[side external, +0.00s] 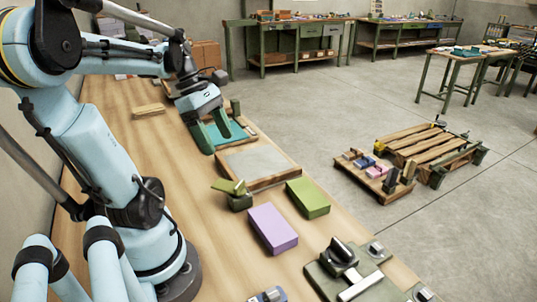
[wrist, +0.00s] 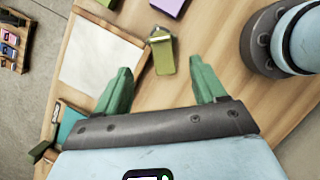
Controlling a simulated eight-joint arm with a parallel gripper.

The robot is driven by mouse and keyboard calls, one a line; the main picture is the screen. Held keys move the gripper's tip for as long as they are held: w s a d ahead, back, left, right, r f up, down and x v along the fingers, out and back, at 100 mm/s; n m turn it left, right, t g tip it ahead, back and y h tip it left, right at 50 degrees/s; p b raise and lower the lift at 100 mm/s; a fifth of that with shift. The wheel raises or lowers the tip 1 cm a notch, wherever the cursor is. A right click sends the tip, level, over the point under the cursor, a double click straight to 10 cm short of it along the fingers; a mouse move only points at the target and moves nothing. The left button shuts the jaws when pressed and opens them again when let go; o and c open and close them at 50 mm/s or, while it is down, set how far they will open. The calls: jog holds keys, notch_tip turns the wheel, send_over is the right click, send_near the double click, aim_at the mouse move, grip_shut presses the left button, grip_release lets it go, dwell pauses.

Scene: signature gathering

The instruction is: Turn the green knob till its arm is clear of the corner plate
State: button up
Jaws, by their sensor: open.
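The green knob (side external: 239,201) stands on the bench at the near left corner of a wood-framed board with a pale grey plate (side external: 262,162). Its flat green arm (side external: 226,186) points left in the side view. In the wrist view the knob's arm (wrist: 164,56) lies beside the corner of the pale plate (wrist: 98,55); whether it overlaps the corner is hard to tell. My gripper (side external: 216,143) is open and empty, above the bench beyond the knob. In the wrist view, the green fingers of my gripper (wrist: 159,66) stand on either side of the knob's arm, apart from it.
A purple block (side external: 272,228) and a green block (side external: 308,197) lie near the knob. A teal-topped board (side external: 232,133) sits behind the plate. A dark green fixture with a handle (side external: 345,270) stands at the front right. Bare bench lies left of the knob.

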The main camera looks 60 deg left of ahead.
aim_at(239, 184)
jog(key=shift+x, duration=6)
